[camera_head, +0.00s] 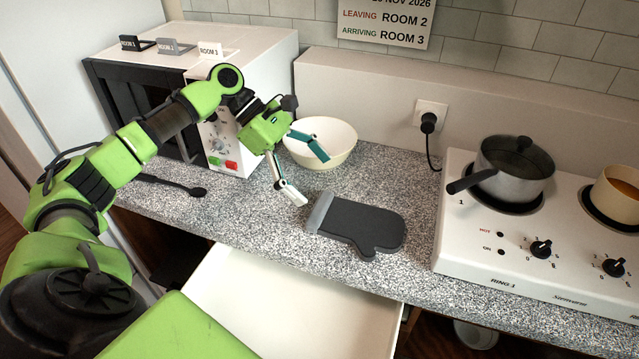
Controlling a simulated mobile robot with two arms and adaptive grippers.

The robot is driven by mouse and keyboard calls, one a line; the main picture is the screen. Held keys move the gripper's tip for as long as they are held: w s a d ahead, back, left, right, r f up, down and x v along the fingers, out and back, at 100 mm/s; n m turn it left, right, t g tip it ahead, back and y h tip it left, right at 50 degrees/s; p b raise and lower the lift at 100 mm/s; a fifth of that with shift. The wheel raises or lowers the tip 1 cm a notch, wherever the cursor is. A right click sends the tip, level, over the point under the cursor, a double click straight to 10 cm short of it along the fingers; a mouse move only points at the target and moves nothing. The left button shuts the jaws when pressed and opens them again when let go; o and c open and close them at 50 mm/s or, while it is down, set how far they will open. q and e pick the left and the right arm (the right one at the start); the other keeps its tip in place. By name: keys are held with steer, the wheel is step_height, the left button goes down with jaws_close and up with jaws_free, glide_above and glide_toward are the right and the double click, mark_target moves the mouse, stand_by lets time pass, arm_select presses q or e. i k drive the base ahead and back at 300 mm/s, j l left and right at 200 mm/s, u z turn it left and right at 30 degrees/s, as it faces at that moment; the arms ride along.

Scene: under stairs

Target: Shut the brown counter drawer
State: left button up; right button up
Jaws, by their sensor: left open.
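The counter drawer (290,305) is pulled out below the counter front, at the bottom middle of the head view. I see its pale, empty inside; its front panel is out of view or hidden behind my left arm. My left gripper (305,175) is open and empty. It hangs above the speckled counter, between the white bowl and the dark oven mitt, behind and above the drawer. My right gripper is not in view.
A white bowl (322,143) and a dark oven mitt (362,224) lie close to my left gripper. A microwave (255,60) stands behind my left arm, with a black spoon (170,185) in front. A stove with a lidded pot (515,170) is at right.

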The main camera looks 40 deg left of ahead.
mark_target(278, 312)
steer(key=k+j, duration=1.15)
steer(key=k, duration=0.15)
